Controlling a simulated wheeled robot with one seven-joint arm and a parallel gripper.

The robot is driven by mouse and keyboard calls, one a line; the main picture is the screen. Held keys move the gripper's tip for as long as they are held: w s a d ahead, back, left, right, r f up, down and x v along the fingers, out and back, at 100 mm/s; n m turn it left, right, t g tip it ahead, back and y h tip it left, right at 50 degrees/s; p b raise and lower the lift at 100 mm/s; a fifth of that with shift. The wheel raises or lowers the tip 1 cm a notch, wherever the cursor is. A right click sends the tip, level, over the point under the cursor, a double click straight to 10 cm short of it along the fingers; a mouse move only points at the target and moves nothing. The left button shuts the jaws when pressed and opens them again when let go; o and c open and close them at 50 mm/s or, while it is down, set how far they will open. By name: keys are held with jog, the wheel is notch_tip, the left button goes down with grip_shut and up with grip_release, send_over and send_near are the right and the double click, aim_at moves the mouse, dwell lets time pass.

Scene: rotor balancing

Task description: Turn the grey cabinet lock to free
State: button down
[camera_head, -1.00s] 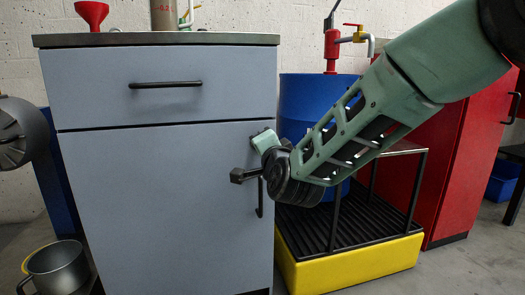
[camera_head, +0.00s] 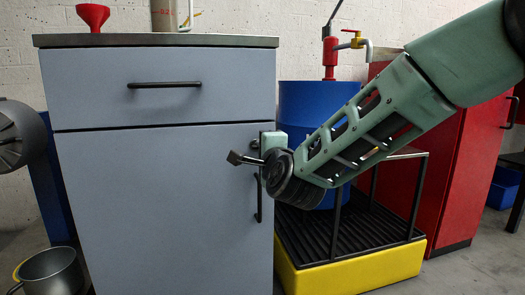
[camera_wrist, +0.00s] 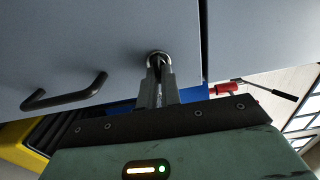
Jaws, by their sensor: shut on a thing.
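The grey cabinet (camera_head: 160,200) stands in front of me, its drawer and door shut. Its lock (camera_wrist: 157,56) is a small round metal piece on the door face, near the door's edge in the wrist view. My gripper (camera_wrist: 158,78) is shut on the lock, its two fingers close together at the lock's centre. In the head view my gripper (camera_head: 257,143) is at the upper right of the door, and its own body hides the lock. The fingers cover part of the lock, so I cannot read its setting.
The black door handle (camera_head: 258,198) is just below my gripper; the drawer handle (camera_head: 164,85) is above left. A blue drum (camera_head: 305,105) stands on a yellow-edged grated tray (camera_head: 350,268) at right. A red cabinet (camera_head: 455,170) is behind. A metal pot (camera_head: 52,272) is low left.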

jog(key=c, duration=1.6)
grip_release()
jog(key=p+v, duration=0.6)
jog(key=v, duration=1.1)
jog(key=shift+s, duration=0.25)
